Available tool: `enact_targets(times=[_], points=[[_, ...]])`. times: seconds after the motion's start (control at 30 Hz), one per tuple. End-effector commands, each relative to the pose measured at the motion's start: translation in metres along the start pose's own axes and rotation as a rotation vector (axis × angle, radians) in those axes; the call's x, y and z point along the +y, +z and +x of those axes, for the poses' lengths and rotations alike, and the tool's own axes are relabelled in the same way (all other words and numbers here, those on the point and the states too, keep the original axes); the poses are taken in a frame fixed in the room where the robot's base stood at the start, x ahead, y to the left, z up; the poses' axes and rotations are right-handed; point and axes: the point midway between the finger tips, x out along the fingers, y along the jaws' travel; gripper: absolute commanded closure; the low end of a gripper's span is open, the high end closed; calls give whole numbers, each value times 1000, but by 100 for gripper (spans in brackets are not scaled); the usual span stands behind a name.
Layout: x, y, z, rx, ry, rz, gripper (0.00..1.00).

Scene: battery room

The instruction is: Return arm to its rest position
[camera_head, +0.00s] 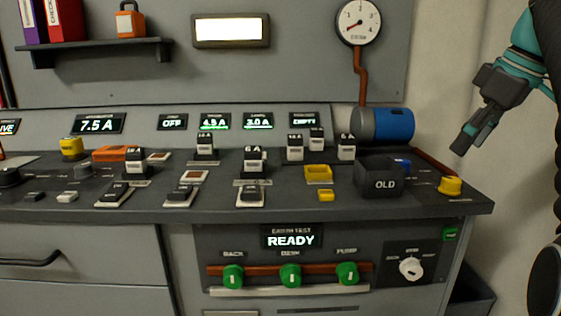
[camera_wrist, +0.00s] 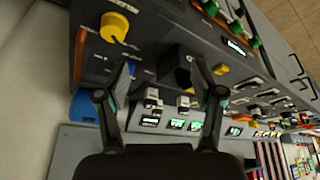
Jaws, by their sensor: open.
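My gripper (camera_head: 468,138) hangs at the right of the head view, in front of the pale wall and above the right end of the dark console (camera_head: 330,208). It points down and to the left. In the wrist view its two fingers (camera_wrist: 165,84) are spread apart with nothing between them. The yellow knob (camera_head: 450,186) lies below the gripper, clear of it. It also shows in the wrist view (camera_wrist: 115,26). The black box marked OLD (camera_head: 379,184) stands on the console, left of the gripper and apart from it.
Several black fuse-like blocks (camera_head: 253,160) stand on the console. A blue cylinder (camera_head: 393,124) lies at its back right. A yellow tray (camera_head: 318,174) sits left of the OLD box. Green knobs (camera_head: 291,275) line the front panel. A gauge (camera_head: 358,22) hangs on the wall.

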Motion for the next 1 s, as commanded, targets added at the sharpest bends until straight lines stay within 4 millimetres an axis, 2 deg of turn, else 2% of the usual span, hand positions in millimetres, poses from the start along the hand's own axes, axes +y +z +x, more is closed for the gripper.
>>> enact_targets(times=[0.37,0.57,0.77,1.0], points=[[-33,-2,26,-11,27,99,33],[-62,2,50,-19,55,181,33],[-110,20,93,-19,107,300,33],[-171,63,158,5,176,433,33]])
